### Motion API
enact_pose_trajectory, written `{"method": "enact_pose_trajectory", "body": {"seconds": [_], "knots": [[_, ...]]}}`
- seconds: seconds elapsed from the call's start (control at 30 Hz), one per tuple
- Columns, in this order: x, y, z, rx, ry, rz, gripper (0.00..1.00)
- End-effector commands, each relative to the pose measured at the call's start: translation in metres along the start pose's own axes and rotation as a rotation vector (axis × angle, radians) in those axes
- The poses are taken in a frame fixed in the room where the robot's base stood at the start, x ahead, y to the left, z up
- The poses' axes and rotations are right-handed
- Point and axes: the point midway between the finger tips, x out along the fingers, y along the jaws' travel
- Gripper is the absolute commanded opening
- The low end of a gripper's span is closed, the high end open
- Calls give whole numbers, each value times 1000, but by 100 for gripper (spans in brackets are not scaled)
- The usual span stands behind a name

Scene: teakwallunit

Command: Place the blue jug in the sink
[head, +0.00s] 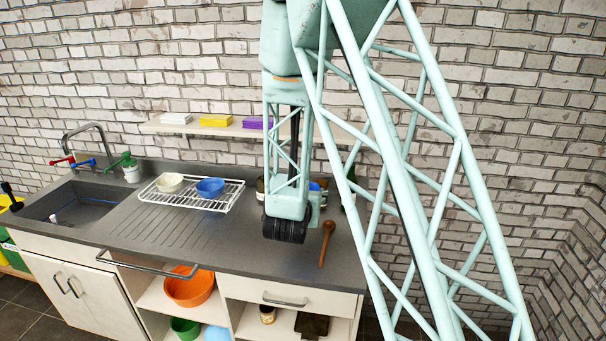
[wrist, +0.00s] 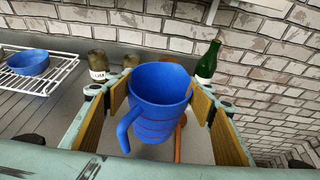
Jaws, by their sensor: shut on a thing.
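The blue jug (wrist: 158,95) is between the wood-coloured pads of my gripper (wrist: 162,105) in the wrist view, upright with its handle toward the camera. My gripper is shut on it. In the head view my arm hides most of the jug; only a bit of blue shows beside the wrist. The arm's end is over the right part of the counter. The sink (head: 72,204) is a grey basin at the counter's left end, far left of my gripper, with a tap (head: 95,135) behind it.
A wire rack (head: 193,193) with a white bowl (head: 170,182) and a blue bowl (head: 210,187) stands between sink and gripper. Jars (wrist: 98,65), a green bottle (wrist: 208,62) and a wooden spoon (head: 327,242) are near my gripper.

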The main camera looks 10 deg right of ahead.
Motion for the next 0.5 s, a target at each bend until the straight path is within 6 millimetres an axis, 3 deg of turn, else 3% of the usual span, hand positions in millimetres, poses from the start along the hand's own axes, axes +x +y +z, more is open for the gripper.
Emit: {"method": "enact_pose_trajectory", "body": {"seconds": [0.03,0.2,0.5], "knots": [[0,-3,-20,-11,5,14,31],[-7,-4,-52,-26,2,55,31],[-12,-5,-69,-33,-1,78,31]]}}
